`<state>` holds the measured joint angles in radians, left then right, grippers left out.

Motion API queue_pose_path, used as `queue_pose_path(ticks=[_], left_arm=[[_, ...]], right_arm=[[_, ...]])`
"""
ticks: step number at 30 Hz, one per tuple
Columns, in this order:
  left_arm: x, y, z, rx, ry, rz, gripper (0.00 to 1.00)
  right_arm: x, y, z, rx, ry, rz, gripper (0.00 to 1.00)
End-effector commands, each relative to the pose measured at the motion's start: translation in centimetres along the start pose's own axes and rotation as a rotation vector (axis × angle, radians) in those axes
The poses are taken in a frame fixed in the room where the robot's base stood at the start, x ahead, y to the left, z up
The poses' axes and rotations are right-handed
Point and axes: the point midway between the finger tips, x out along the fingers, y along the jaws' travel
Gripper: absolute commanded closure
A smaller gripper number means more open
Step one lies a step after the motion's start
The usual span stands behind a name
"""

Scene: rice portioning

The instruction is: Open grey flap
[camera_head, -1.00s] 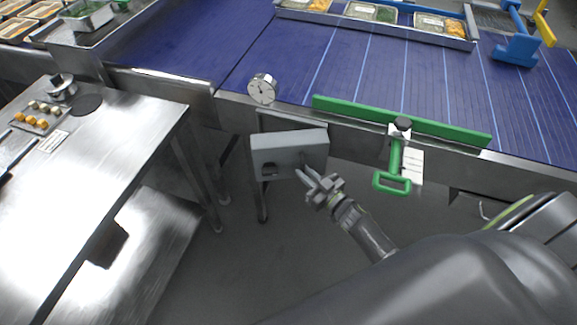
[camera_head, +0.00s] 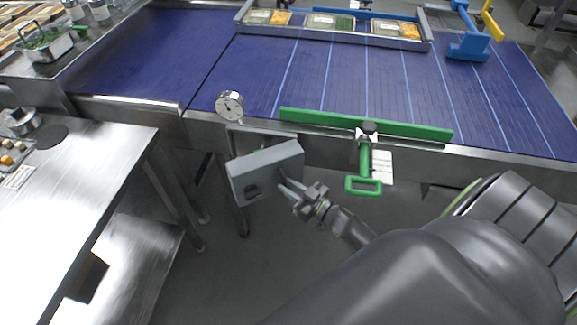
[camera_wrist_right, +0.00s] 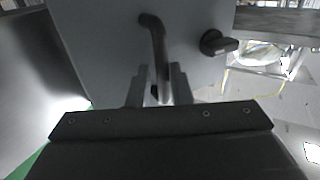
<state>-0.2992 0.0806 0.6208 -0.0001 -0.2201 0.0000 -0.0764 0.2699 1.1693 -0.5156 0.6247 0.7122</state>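The grey flap (camera_head: 265,170) is the light grey front of a box under the conveyor's near edge, left of the green handle. It stands at a slant, its right side turned away from the frame behind it. My right gripper (camera_head: 286,187) is at the flap's right part. In the right wrist view, the flap's curved metal handle (camera_wrist_right: 156,45) runs down between my two fingers (camera_wrist_right: 160,88), which appear closed on it. A dark latch knob (camera_wrist_right: 217,43) sits to the right of the handle. My left gripper is not in view.
A round gauge (camera_head: 230,105) stands above the flap on the conveyor edge. A green bar (camera_head: 366,124) with a green handle (camera_head: 363,185) is to its right. A steel table (camera_head: 75,190) stands on the left. Floor shows between table and arm.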

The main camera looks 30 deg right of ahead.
Motion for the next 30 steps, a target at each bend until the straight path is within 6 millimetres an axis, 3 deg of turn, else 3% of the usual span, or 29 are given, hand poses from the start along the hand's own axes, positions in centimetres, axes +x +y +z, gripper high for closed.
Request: queue_pose_path(ticks=[3,19,23,30], left_arm=[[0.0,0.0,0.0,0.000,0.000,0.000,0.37],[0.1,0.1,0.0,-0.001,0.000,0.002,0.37],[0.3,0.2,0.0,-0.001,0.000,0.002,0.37],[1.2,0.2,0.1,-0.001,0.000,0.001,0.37]], right_arm=[[0.0,0.0,0.0,0.000,0.001,-0.001,0.66],[-0.7,-0.1,0.1,0.000,0.001,-0.002,0.66],[-2.7,-0.1,0.2,-0.001,-0.001,-0.003,0.66],[-8.2,0.0,0.4,0.000,-0.003,-0.001,0.66]])
